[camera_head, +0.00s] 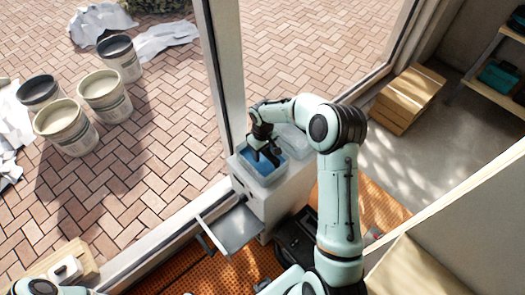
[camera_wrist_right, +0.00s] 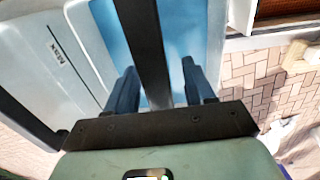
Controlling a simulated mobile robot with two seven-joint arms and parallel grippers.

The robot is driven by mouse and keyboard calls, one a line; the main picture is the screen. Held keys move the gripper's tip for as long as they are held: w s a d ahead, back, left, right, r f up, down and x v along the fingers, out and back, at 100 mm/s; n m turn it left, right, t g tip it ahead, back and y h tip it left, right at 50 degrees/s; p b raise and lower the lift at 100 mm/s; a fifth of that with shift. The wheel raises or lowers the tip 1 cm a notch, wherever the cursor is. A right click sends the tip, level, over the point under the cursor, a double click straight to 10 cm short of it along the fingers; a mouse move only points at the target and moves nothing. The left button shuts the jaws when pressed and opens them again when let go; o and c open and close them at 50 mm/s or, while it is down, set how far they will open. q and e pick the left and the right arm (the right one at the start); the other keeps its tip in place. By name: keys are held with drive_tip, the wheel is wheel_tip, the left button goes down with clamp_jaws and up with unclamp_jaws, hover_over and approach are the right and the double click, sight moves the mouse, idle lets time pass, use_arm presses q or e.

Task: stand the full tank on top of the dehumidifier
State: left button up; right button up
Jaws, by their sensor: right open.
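The dehumidifier (camera_head: 285,197) is a pale grey box by the window frame, with a flap or drawer (camera_head: 235,228) sticking out low on its front. The tank (camera_head: 262,177), clear-walled with blue water, sits upright on its top. The tank also shows in the wrist view (camera_wrist_right: 193,25), with a dark handle bar (camera_wrist_right: 148,45) across it. My right gripper (camera_head: 264,150) is over the tank. In the wrist view, its open fingers (camera_wrist_right: 160,88) stand either side of the handle. Whether they touch it is hidden. Only a bit of my left arm shows at bottom left; its gripper is out of view.
Several paint buckets (camera_head: 102,92) stand on the brick paving outside at left. An orange perforated mat (camera_head: 375,205) lies around the dehumidifier. A window post (camera_head: 228,75) rises close behind the gripper.

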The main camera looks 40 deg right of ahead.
wheel_tip(320, 180, up, 12)
drive_tip(key=shift+r+p, duration=0.15)
drive_tip(key=shift+p, duration=0.15)
drive_tip(key=shift+s, duration=0.1)
idle(0.6)
